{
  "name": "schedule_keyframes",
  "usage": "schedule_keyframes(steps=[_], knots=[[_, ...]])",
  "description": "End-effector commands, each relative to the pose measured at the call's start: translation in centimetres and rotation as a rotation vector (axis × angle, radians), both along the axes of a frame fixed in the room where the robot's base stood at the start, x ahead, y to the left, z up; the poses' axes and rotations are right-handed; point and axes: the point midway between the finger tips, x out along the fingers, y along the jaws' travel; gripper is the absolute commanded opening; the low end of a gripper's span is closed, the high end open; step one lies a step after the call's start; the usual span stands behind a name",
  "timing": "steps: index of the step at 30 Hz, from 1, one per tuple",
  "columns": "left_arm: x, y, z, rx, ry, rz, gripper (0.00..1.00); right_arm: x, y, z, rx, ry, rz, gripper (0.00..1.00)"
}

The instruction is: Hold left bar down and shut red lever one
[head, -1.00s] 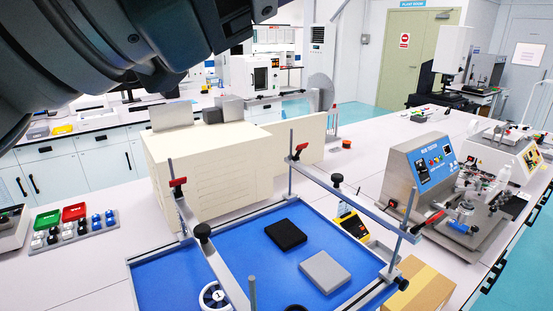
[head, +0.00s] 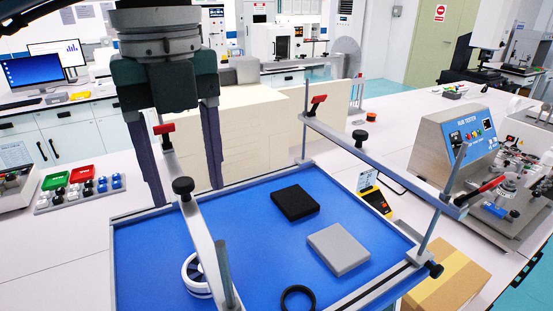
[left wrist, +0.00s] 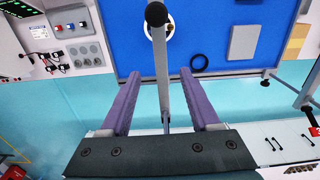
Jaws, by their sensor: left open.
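The left bar (head: 203,236) is a grey metal bar with a black knob (head: 183,187), over the left part of the blue tray (head: 262,240). A red lever (head: 164,128) sits at its far end. A second red lever (head: 318,99) sits at the far end of the right bar (head: 385,160). I cannot tell which is lever one. My left gripper (head: 186,196) is open, fingers down, around the far part of the left bar in the picture. In the left wrist view the left bar (left wrist: 161,62) runs between the open fingers (left wrist: 160,73); contact is unclear. My right gripper is not in view.
A black pad (head: 295,202), a grey pad (head: 338,249), a black ring (head: 298,299) and a white ring (head: 193,274) are in the tray. Cream boxes (head: 255,135) stand behind it. A rub tester (head: 460,140) and a cardboard box (head: 446,280) are at right.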

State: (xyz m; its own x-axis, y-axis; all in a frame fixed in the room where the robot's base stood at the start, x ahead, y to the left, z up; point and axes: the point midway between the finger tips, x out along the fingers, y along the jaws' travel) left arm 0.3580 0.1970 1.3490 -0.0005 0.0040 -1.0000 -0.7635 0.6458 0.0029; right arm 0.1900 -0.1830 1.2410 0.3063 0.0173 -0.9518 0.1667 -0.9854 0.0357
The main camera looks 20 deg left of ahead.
Motion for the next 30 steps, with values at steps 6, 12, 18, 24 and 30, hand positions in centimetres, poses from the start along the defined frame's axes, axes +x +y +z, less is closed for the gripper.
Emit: schedule_keyframes(steps=[6, 12, 18, 24, 30], knots=[[-0.2, -0.1, -3.7, -0.002, 0.006, -0.002, 0.62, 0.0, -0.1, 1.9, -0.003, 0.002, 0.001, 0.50], [-0.1, -0.1, -6.0, -0.005, 0.002, -0.003, 0.62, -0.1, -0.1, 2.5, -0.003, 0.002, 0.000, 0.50], [0.0, -0.1, -6.7, -0.005, -0.001, -0.004, 0.62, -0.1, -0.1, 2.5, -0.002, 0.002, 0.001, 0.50], [0.0, -0.1, -6.7, -0.005, -0.001, -0.005, 0.57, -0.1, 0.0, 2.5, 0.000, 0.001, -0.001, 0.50], [0.0, -0.1, -6.6, -0.005, -0.001, -0.004, 0.34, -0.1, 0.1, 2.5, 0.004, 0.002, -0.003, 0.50]])
